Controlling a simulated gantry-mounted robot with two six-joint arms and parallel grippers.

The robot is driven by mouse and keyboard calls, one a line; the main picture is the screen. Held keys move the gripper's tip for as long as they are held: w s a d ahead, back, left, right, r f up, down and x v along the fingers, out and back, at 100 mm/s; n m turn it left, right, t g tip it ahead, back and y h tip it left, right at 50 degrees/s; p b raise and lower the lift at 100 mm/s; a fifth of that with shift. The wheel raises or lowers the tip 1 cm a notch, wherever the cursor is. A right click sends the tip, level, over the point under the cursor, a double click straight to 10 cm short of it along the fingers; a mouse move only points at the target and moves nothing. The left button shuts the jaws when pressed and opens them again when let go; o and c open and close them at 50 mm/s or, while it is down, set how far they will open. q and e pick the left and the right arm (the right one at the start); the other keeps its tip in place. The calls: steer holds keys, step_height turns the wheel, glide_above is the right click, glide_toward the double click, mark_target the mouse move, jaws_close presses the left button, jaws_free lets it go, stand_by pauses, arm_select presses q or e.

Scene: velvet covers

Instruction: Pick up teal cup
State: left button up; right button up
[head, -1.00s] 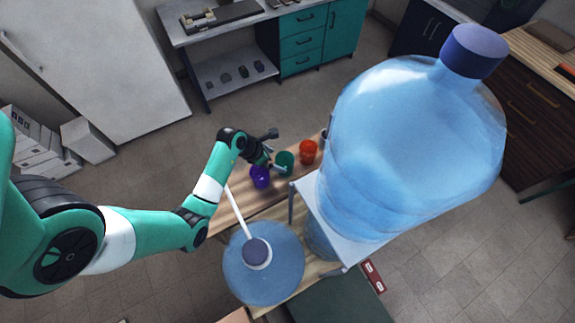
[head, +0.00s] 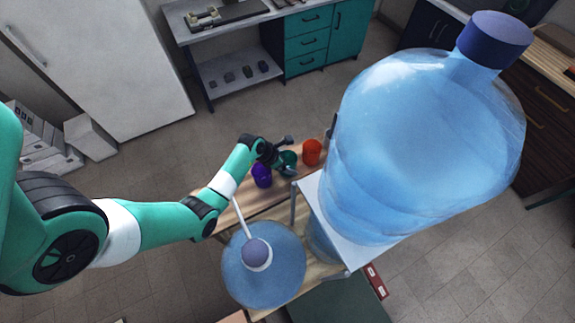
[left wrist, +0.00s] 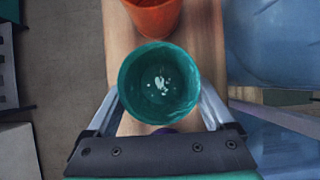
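The teal cup (head: 289,157) stands on the wooden bench between the purple cup and the red-orange cup, partly hidden by my left gripper. In the left wrist view the teal cup (left wrist: 158,82) is seen from above, with light specks inside. My left gripper (left wrist: 160,92) has one finger on each side of it. The fingers are spread wide around the cup, their tips partly hidden by its rim; I cannot tell whether they touch it. In the head view the left gripper (head: 284,164) is right at the cup. My right gripper is not in view.
The red-orange cup (head: 311,152) and purple cup (head: 262,175) stand close on either side. A large blue water bottle (head: 420,150) on a white stand rises to the right. Another blue bottle (head: 265,275) stands in front, with a white tube.

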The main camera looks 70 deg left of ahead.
arm_select(q)
steer(key=c, duration=0.8)
